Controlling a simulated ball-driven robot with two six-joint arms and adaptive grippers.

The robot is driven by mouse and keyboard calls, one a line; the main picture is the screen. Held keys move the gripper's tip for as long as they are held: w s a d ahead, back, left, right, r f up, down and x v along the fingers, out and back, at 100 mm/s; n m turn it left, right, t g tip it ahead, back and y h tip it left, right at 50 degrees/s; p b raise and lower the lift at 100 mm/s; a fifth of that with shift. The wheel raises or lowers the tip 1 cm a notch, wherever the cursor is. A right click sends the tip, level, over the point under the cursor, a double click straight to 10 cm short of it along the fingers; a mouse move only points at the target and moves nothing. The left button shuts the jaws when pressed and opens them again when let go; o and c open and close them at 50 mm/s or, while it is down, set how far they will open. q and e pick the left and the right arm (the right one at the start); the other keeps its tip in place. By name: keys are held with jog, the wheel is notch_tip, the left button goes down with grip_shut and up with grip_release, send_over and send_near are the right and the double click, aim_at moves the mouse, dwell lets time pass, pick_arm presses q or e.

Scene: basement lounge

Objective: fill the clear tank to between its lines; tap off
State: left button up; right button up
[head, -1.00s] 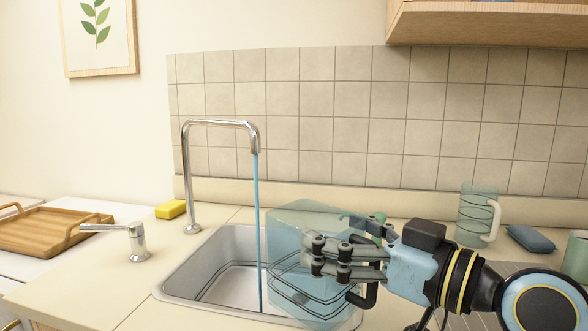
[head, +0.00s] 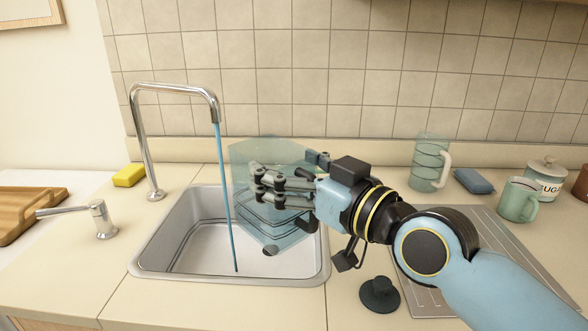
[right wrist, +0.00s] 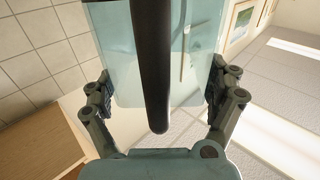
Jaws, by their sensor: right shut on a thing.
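The clear tank (head: 262,158) is a pale blue see-through box with dark lines around its lower part. It hangs over the sink, slightly tilted. My right gripper (head: 262,186) is shut on it from the right; the wrist view shows the tank (right wrist: 112,60) between the fingers, with a dark bar, seemingly its handle (right wrist: 153,70), in the middle. The tap (head: 175,88) is running. Its blue stream (head: 226,200) falls just left of the tank and reaches the sink floor. The tap lever (head: 100,218) stands left of the sink. I cannot tell the tank's water level. My left gripper is out of view.
The steel sink (head: 180,250) has an open drain (head: 270,250). A black stopper (head: 380,294) lies on the counter at right. A clear jug (head: 428,165), blue cloth (head: 474,181), green mug (head: 517,200) and sugar jar (head: 545,178) stand at right. A yellow sponge (head: 129,176) is behind the lever.

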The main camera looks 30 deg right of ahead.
aim_at(237, 150)
jog(key=w, duration=0.1)
jog(key=w+f+b, duration=0.1)
jog(key=w, duration=0.1)
jog(key=w+a+b, duration=0.1)
jog(key=shift+w+f, duration=0.2)
jog(key=shift+f, duration=0.15)
jog(key=w, duration=0.3)
jog(key=w+a+b, duration=0.1)
jog(key=w, duration=0.2)
jog(key=w+b, duration=0.1)
jog(key=w, duration=0.2)
jog(key=shift+w+a, duration=0.15)
jog(key=shift+a, duration=0.2)
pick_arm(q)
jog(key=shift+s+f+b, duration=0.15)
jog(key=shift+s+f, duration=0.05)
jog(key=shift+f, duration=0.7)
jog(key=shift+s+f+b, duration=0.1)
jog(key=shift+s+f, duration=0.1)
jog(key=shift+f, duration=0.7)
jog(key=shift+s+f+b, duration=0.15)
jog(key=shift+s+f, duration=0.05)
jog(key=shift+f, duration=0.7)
pick_arm(e)
jog(key=shift+w+a, duration=0.15)
jog(key=shift+w, duration=0.6)
jog(key=shift+r, duration=0.1)
